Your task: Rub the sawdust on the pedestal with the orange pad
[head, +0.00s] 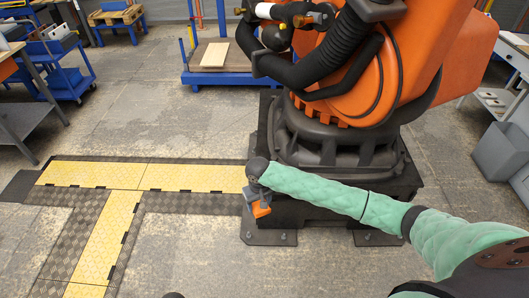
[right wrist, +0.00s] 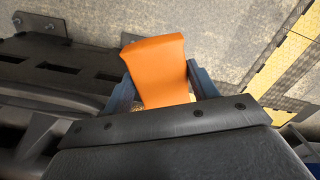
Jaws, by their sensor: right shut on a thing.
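The orange pad (head: 261,210) is held in my right gripper (head: 256,199), at the left front corner of the dark pedestal (head: 302,214) under the big orange robot arm. In the right wrist view the pad (right wrist: 158,62) sits between the two blue-grey fingers of the gripper (right wrist: 163,85), which is shut on it. A small tan speckled patch (right wrist: 137,108) shows beside the pad, low between the fingers; I cannot tell if it is sawdust. My green-sleeved arm hides part of the pedestal top. I cannot tell whether the pad touches the pedestal. My left gripper is out of view.
The orange industrial robot (head: 370,75) rises from the pedestal. Yellow floor plates with dark edging (head: 95,175) lie to the left. A blue cart (head: 215,78) with a board (head: 214,55) stands behind. A grey bin (head: 503,150) stands at right. Floor at front left is clear.

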